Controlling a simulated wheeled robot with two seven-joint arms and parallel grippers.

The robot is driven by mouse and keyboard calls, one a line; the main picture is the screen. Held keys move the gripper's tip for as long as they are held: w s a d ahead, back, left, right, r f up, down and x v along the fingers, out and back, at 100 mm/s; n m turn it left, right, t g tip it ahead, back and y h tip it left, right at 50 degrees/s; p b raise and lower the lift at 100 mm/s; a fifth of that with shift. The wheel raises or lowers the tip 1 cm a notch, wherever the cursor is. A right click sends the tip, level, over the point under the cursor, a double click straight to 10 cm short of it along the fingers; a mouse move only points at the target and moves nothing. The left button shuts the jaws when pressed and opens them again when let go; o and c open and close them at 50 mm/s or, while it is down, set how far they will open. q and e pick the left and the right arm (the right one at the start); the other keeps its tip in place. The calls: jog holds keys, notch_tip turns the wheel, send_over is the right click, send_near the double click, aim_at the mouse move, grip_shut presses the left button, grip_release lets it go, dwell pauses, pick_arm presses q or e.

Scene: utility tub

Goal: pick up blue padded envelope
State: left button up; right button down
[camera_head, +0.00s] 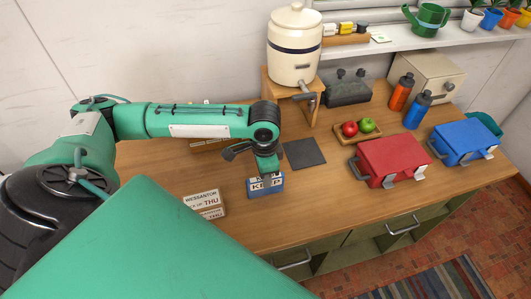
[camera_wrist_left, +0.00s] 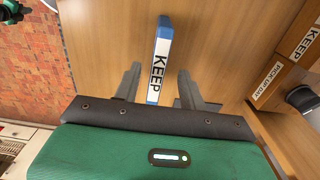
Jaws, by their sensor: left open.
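The blue padded envelope (camera_head: 266,190) stands on the wooden counter, with a white label reading KEEP. In the left wrist view its blue, white-labelled edge (camera_wrist_left: 163,35) shows between my fingers. My left gripper (camera_head: 266,168) points down over the envelope in the head view and hides its upper part. In the wrist view the left gripper (camera_wrist_left: 158,82) is open, with one finger on each side of the envelope and a visible gap on both sides. My right gripper is not in view.
A fruit tray (camera_head: 345,135), a red case (camera_head: 392,160) and a blue case (camera_head: 463,142) stand farther right. Bare counter lies in front of the mat.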

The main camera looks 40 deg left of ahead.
pick_arm(q)
notch_tip(320, 180, down, 4)
jog(key=shift+d+f+p, duration=0.15)
jog(key=shift+p, duration=0.75)
jog(key=shift+f, duration=0.4)
jog(key=shift+c, duration=0.4)
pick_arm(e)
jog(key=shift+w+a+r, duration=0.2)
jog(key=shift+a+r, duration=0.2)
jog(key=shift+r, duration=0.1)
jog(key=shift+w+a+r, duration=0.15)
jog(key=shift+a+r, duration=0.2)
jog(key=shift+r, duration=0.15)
pick_arm(q)
grip_shut()
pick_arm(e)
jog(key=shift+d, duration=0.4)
